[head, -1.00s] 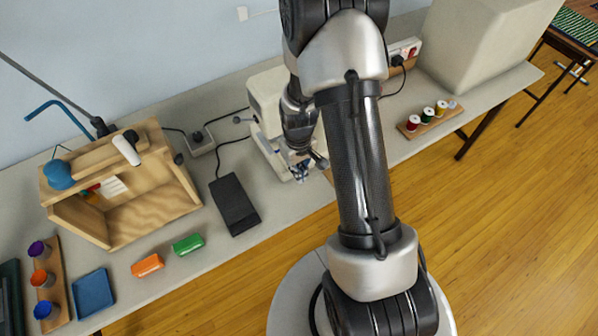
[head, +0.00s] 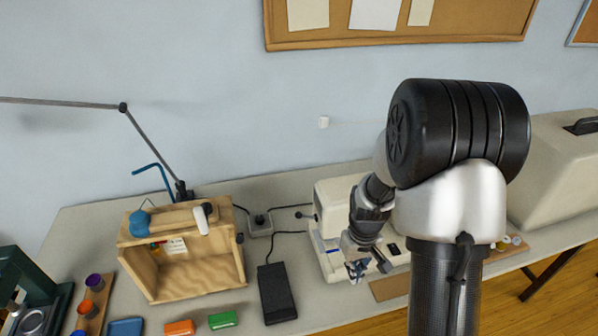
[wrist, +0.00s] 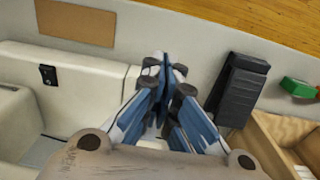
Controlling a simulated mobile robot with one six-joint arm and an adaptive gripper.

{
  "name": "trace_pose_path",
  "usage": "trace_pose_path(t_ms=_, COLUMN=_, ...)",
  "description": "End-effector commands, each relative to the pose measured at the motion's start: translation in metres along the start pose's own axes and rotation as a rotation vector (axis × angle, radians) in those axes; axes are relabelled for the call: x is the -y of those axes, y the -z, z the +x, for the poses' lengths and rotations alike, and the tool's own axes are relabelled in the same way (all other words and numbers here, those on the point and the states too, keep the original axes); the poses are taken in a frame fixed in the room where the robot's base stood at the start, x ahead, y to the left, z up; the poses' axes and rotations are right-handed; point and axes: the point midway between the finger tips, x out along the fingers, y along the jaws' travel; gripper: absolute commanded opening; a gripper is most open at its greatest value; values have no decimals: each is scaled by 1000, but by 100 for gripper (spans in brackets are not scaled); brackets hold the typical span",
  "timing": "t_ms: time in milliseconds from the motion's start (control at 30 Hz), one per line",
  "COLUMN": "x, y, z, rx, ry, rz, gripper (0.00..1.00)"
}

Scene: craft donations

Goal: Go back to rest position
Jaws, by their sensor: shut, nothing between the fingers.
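My gripper (head: 357,269) hangs in front of the cream sewing machine (head: 328,196) in the head view, with my arm rising to its right. In the wrist view its blue-padded fingers (wrist: 164,66) meet at the tips, shut and empty. The sewing machine's pale body (wrist: 85,77) fills the left of the wrist view, below and beside the fingers. My arm hides part of the machine in the head view.
A black foot pedal (head: 277,293) lies left of the machine. Further left are a wooden box (head: 190,277), a green block (head: 223,320) and an orange block (head: 180,328). A large cream case (head: 556,175) stands right. A corkboard (head: 455,30) hangs above.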

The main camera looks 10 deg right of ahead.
Motion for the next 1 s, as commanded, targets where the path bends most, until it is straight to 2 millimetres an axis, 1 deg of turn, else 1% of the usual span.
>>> trace_pose_path(t_ms=67, x=0, y=0, z=-1, rx=-1, ry=0, rz=0, gripper=0)
trace_pose_path(t_ms=167, x=3, y=1, z=-13, rx=-14, ry=-4, rz=0, gripper=0)
trace_pose_path(t_ms=267, x=10, y=0, z=-43, rx=-45, ry=-12, rz=0, gripper=0)
trace_pose_path(t_ms=300, x=15, y=-2, z=-60, rx=-62, ry=-16, rz=1, gripper=0)
trace_pose_path(t_ms=367, x=23, y=-8, z=-87, rx=-91, ry=-22, rz=3, gripper=0)
trace_pose_path(t_ms=400, x=29, y=-13, z=-105, rx=-109, ry=-25, rz=5, gripper=0)
trace_pose_path(t_ms=467, x=38, y=-23, z=-130, rx=-137, ry=-28, rz=7, gripper=0)
trace_pose_path(t_ms=500, x=44, y=-30, z=-146, rx=-156, ry=-30, rz=9, gripper=0)
trace_pose_path(t_ms=600, x=58, y=-52, z=-180, rx=-203, ry=-33, rz=14, gripper=0)
trace_pose_path(t_ms=700, x=71, y=-77, z=-210, rx=-251, ry=-33, rz=18, gripper=0)
trace_pose_path(t_ms=833, x=86, y=-113, z=-238, rx=-313, ry=-28, rz=24, gripper=0)
trace_pose_path(t_ms=900, x=93, y=-131, z=-247, rx=-342, ry=-24, rz=27, gripper=0)
trace_pose_path(t_ms=1000, x=99, y=-152, z=-255, rx=-374, ry=-18, rz=31, gripper=0)
